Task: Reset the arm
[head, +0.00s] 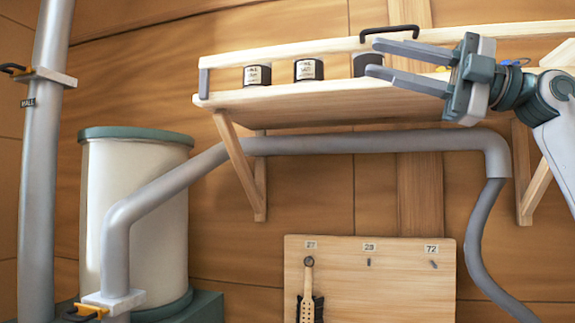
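My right gripper (372,57) comes in from the upper right. Its two grey fingers point left and are spread apart with nothing between them, so it is open and empty. In the picture it overlaps the front of a wooden wall shelf (285,102); I cannot tell how far it is from the shelf. My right arm's pale link runs down to the right edge. My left gripper is not in view.
The shelf holds dark labelled jars (257,75) behind a rail. A grey pipe (350,142) bends below it. A cream tank (145,215) stands left, near a vertical pipe (44,150). A pegboard (385,285) with a hanging tool (308,290) is below.

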